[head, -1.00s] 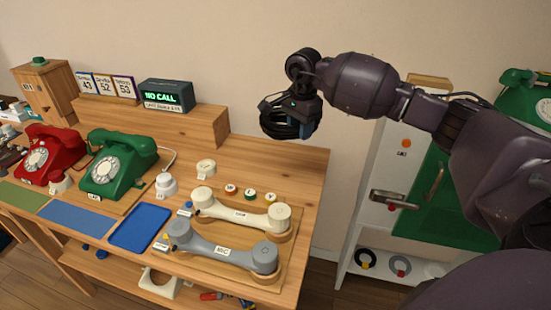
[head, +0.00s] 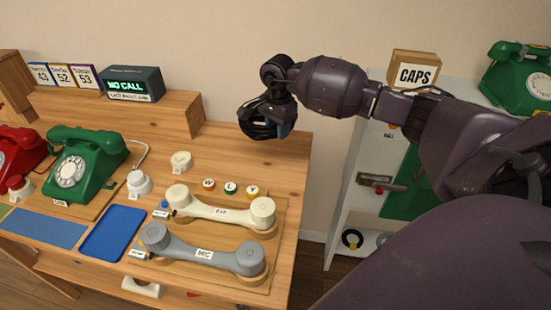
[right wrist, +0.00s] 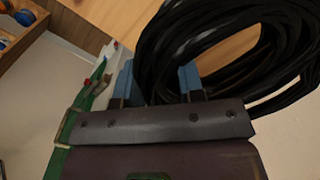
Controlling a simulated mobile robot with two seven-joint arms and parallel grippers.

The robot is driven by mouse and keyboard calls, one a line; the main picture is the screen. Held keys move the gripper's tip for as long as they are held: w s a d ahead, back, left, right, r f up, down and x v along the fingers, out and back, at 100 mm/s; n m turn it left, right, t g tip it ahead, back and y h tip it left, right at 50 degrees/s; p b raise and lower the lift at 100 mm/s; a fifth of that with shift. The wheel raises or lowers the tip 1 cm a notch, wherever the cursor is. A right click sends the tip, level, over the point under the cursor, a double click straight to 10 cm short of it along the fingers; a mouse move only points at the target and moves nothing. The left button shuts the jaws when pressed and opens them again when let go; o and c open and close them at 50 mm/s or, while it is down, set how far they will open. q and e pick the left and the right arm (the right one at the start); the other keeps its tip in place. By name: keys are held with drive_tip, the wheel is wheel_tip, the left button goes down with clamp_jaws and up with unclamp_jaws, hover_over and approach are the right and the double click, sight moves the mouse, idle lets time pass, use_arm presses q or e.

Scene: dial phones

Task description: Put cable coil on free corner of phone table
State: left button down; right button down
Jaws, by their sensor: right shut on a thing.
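The black cable coil (head: 257,120) hangs in my right gripper (head: 280,118) above the back right corner of the wooden phone table (head: 283,160). In the right wrist view the coil (right wrist: 225,45) fills the upper right, with the blue finger pads (right wrist: 158,82) at its lower edge. The gripper is shut on the coil. The table's back right corner under the coil looks bare. Whether the coil touches the tabletop is hard to tell in the head view. My left gripper is not in view.
A cream handset (head: 220,212) and a grey handset (head: 203,253) lie on a wooden board at the front right. A wooden riser (head: 120,112) stands left of the coil. A green phone (head: 85,168) and a blue tray (head: 113,233) are further left. A white shelf unit (head: 350,205) stands right.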

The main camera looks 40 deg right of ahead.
hover_over(278, 165)
wheel_tip(278, 165, down, 7)
drive_tip(key=shift+w, duration=0.1)
use_arm(q)
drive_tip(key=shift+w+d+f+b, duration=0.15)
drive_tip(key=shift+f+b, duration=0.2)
drive_tip(key=shift+b, duration=0.2)
use_arm(e)
drive_tip(key=shift+f, duration=2.2)
drive_tip(key=shift+f, duration=0.15)
drive_tip(key=c, duration=0.7)
unclamp_jaws()
drive_tip(key=shift+c, duration=0.2)
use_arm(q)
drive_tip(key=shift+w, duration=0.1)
